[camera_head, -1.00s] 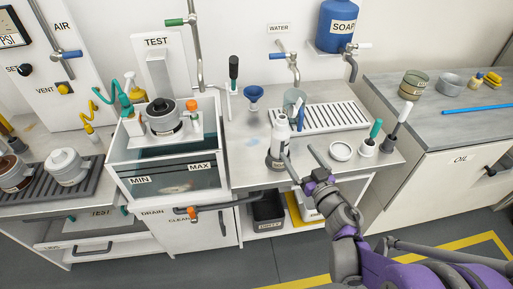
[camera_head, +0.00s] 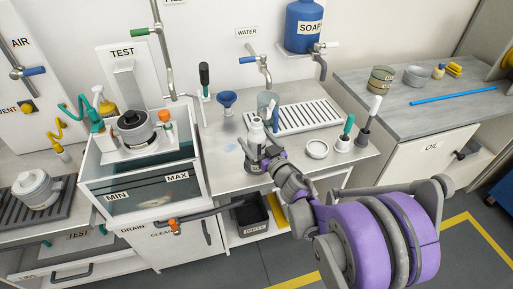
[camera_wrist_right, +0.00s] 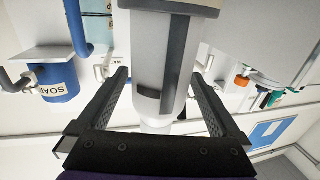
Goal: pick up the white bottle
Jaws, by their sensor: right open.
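The white bottle (camera_head: 257,130) stands on the counter just left of the drain rack. My right gripper (camera_head: 256,148) is open at the bottle and hides part of its lower body. In the right wrist view, the white bottle (camera_wrist_right: 150,50), with a dark grey stripe, fills the space between the two open fingers of my right gripper (camera_wrist_right: 160,85). One finger shows on each side, and a gap shows beside the bottle. I cannot tell whether either finger touches it. My left gripper is not in view.
A clear cup (camera_head: 267,101) and a blue funnel (camera_head: 227,99) stand behind the bottle. The drain rack (camera_head: 318,114), a white dish (camera_head: 317,149) and brushes in holders (camera_head: 343,141) are to the right. A water tank (camera_head: 147,191) is at the left.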

